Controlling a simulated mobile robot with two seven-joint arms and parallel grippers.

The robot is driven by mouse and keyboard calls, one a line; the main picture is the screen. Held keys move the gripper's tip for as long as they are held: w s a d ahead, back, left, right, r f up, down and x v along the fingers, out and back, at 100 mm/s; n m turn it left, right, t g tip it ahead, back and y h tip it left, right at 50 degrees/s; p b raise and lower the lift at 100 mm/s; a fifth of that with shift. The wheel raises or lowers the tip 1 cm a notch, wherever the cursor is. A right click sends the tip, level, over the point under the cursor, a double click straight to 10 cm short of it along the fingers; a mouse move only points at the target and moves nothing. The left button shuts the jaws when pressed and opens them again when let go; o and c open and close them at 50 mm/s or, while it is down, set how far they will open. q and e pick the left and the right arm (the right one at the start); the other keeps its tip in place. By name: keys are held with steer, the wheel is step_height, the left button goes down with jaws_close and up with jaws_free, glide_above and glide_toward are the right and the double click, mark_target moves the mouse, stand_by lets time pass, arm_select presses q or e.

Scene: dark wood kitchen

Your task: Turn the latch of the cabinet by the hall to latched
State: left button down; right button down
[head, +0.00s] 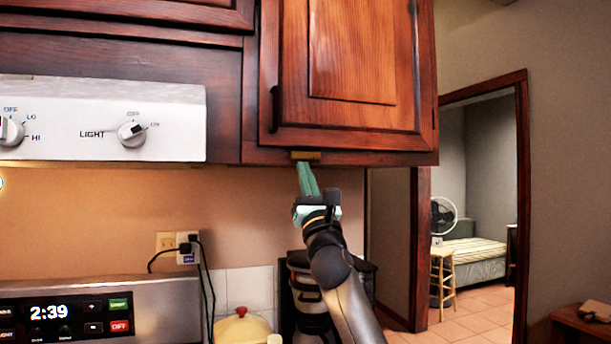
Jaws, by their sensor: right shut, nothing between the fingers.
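The cabinet by the hall (352,60) is the upper dark wood cabinet left of the doorway, and its door looks closed. A small brass-coloured latch (306,155) sits at the bottom edge of the cabinet frame, lying horizontal. My right gripper (303,165) points up from below with its green fingers shut and empty. The fingertips are right under the latch, touching it or very close; I cannot tell which. The fingers may hide part of the latch. My left gripper is not in view.
A range hood (100,118) with knobs is at the left. Below are a stove panel (65,315), an outlet (176,243) with cords, and a yellow pot (243,328). A dark appliance (300,290) stands behind my right arm. The doorway (480,200) opens at the right.

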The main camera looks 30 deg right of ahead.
mark_target(298, 152)
steer(key=shift+w+a+r+m+g+h, duration=0.1)
steer(key=shift+m+g+h, duration=0.55)
steer(key=shift+m+h, duration=0.7)
steer(key=shift+a+r+m+g+h, duration=0.1)
steer(key=shift+m+g+h, duration=0.55)
steer(key=shift+m+h, duration=0.7)
steer(key=shift+a+r+y, duration=0.15)
steer(key=shift+r+y, duration=0.05)
steer(key=shift+y, duration=0.2)
steer(key=m+g+h, duration=0.1)
steer(key=m, duration=0.1)
steer(key=r+m+g+h, duration=0.1)
steer(key=m, duration=0.1)
steer(key=a+m+g+h, duration=0.1)
steer(key=m+g+h, duration=0.1)
steer(key=shift+w+a+r+m, duration=0.1)
steer(key=shift+w+r+m, duration=0.1)
steer(key=shift+m, duration=0.1)
steer(key=shift+s+r, duration=0.1)
steer(key=shift+r, duration=0.3)
steer(key=shift+r+p, duration=0.1)
steer(key=shift+p, duration=0.25)
